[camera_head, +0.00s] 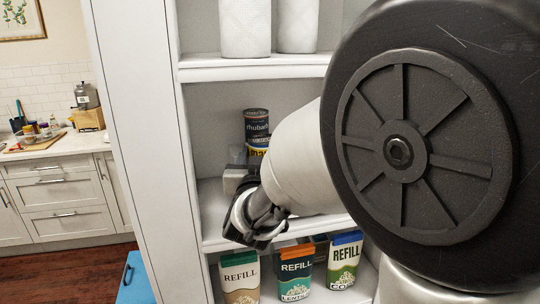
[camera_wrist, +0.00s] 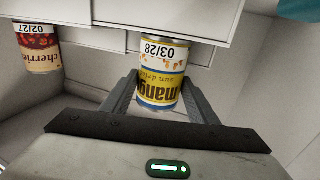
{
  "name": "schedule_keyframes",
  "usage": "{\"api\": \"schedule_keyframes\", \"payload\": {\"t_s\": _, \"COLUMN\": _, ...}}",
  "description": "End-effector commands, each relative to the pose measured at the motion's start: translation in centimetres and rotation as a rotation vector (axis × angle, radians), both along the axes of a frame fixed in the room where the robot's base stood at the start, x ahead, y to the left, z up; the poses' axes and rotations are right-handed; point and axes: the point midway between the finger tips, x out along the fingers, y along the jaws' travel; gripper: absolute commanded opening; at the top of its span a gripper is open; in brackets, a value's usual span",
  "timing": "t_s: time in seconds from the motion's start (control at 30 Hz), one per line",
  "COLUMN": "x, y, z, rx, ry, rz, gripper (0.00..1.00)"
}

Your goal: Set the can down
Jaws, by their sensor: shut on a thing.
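A yellow and blue can marked mango (camera_wrist: 162,82) sits between the two fingers of my gripper (camera_wrist: 160,98) in the wrist view, one finger on each side. My gripper is shut on it. Its label appears upside down there. In the head view my gripper (camera_head: 240,174) is at the middle shelf (camera_head: 213,212), and the yellow part of a can (camera_head: 258,150) shows beside it. A dark can marked rhubarb (camera_head: 257,122) shows directly above that yellow part. I cannot tell whether the mango can touches the shelf, as my arm hides part of it.
A cherries can (camera_wrist: 38,50) is at the left in the wrist view. In the head view, refill packs (camera_head: 296,272) stand on the lower shelf and white rolls (camera_head: 245,28) on the upper one. The left upright (camera_head: 150,150) bounds the shelves. My arm hides the right side.

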Motion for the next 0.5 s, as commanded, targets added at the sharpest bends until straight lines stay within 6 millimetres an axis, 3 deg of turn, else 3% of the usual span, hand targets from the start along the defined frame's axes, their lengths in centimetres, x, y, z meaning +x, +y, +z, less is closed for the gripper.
{"api": "schedule_keyframes", "payload": {"t_s": 0.07, "x": 0.02, "y": -0.04, "z": -0.33, "rx": 0.001, "ry": -0.002, "rz": -0.001, "gripper": 0.17}}
{"api": "schedule_keyframes", "payload": {"t_s": 0.1, "x": 0.01, "y": -0.03, "z": -0.27, "rx": 0.0, "ry": 0.0, "rz": -0.001, "gripper": 0.59}}
{"api": "schedule_keyframes", "payload": {"t_s": 0.17, "x": 0.0, "y": -0.03, "z": -0.25, "rx": 0.0, "ry": 0.0, "rz": -0.001, "gripper": 0.69}}
{"api": "schedule_keyframes", "payload": {"t_s": 0.2, "x": 0.0, "y": -0.03, "z": -0.25, "rx": 0.0, "ry": 0.0, "rz": 0.0, "gripper": 0.72}}
{"api": "schedule_keyframes", "payload": {"t_s": 0.5, "x": -0.01, "y": -0.01, "z": -0.03, "rx": 0.0, "ry": 0.0, "rz": 0.0, "gripper": 0.72}}
